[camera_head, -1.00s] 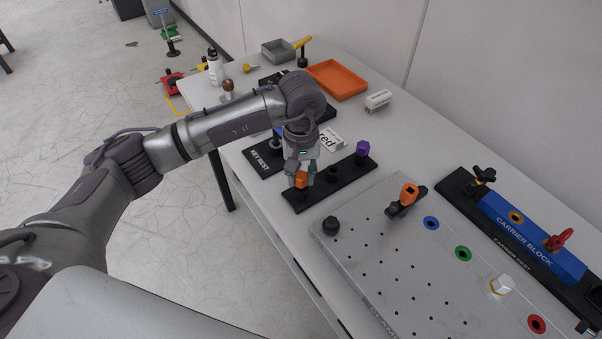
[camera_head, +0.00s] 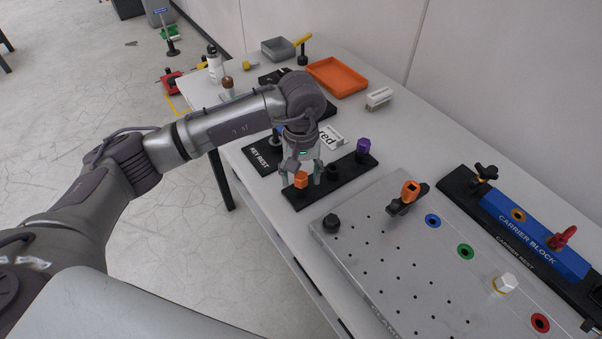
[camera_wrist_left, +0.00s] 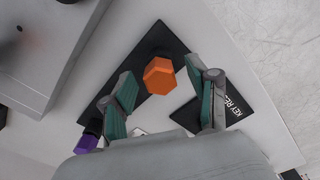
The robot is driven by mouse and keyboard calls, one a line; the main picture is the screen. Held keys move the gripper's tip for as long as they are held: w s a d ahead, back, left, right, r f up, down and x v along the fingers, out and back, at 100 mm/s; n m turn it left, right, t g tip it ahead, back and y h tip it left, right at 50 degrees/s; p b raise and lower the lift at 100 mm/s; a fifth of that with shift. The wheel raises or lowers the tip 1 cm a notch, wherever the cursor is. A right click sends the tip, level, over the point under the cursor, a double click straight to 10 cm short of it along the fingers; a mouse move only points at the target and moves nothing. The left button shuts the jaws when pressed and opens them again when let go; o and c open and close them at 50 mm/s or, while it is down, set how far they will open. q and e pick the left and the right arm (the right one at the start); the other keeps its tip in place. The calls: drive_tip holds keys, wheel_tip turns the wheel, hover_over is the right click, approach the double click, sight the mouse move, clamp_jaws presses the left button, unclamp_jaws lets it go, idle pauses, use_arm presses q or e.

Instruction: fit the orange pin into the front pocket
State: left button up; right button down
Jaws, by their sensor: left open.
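The orange pin (camera_head: 301,180), with a hexagonal head, stands at the near-left end of a black strip (camera_head: 346,181). It also shows in the left wrist view (camera_wrist_left: 159,75). How deep it sits is hidden. My left gripper (camera_head: 301,174) is open, its fingers apart on either side of the orange head. In the left wrist view the green finger pads (camera_wrist_left: 163,88) stand clear of the head. A dark round socket (camera_head: 332,172) shows midway along the strip. A purple pin (camera_head: 363,147) stands at its far end. My right gripper is not in view.
A blue carrier block (camera_head: 530,240) lies beyond. The key rest (camera_head: 262,158) is behind my gripper.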

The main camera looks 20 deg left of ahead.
use_arm(q)
drive_tip(key=shift+r+p, duration=0.9)
drive_tip(key=shift+r, duration=1.6)
